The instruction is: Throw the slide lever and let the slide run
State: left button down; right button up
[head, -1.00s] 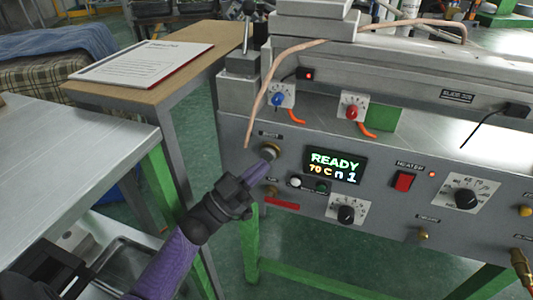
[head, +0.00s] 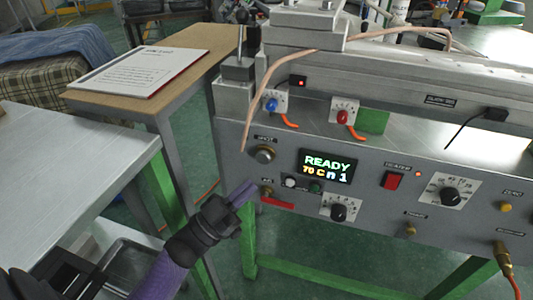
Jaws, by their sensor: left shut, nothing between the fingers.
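The grey wax machine (head: 400,210) fills the right side of the head view. An upright lever (head: 241,42) with a black ball knob stands on a metal block at its back left corner; I take it for the slide lever. The pale slide body (head: 410,85) lies along the machine's top. My left gripper (head: 243,193) is shut and empty, in front of the panel's lower left. It is below the round metal button (head: 264,155) and apart from the lever. The display (head: 328,167) reads READY, 70 C, n 1. My right gripper is not in view.
A red handle (head: 277,204) sits low on the panel, close to my left fingertips. A blue knob (head: 271,105) and a red knob (head: 342,117) sit above the display. A tan hose hangs over the left corner.

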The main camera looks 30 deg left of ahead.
aim_at(242, 15)
jog(key=k+l, duration=0.8)
